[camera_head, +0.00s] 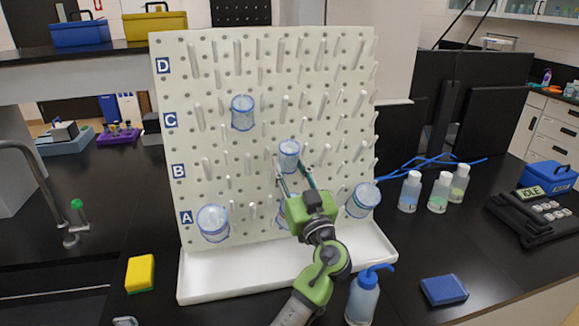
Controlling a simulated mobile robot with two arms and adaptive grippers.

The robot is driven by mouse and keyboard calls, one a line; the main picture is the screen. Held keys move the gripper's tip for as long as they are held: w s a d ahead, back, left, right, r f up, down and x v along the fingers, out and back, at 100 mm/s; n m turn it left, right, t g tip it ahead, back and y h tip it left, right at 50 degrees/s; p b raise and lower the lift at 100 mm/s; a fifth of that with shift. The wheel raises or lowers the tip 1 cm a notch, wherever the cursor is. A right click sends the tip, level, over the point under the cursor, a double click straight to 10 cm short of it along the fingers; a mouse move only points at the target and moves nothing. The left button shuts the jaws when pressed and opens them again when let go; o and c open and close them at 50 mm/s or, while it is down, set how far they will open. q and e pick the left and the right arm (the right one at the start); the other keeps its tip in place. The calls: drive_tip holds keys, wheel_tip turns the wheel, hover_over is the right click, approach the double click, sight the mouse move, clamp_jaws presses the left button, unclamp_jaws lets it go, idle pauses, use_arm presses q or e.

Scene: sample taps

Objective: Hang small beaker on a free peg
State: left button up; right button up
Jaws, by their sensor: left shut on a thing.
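A white pegboard (220,60) with rows marked A to D stands on the black bench. My left gripper (292,172) is shut on a small clear beaker (289,152) with blue edges, in front of the board between rows B and C. I cannot tell whether a peg is inside this beaker. Other beakers hang on the board: one at row C (242,112), one at row A on the left (212,222) and one low on the right (363,200). Another beaker low in the middle is mostly hidden behind my left gripper. Several pegs around them are bare. My right gripper is not in view.
A white drip tray (215,283) lies under the board. A wash bottle (363,298) stands close to my left arm. A yellow sponge (140,273), a blue block (444,290) and small bottles (438,192) stand on the bench. A tap (75,225) is at left.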

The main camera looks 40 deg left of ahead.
use_arm(q)
drive_tip(key=shift+f, duration=0.45)
drive_tip(key=o, duration=1.1)
drive_tip(key=shift+c, duration=0.2)
drive_tip(key=shift+o, duration=1)
drive_tip(key=shift+s+r, duration=0.1)
drive_tip(key=shift+r, duration=0.15)
drive_tip(key=shift+d, duration=0.15)
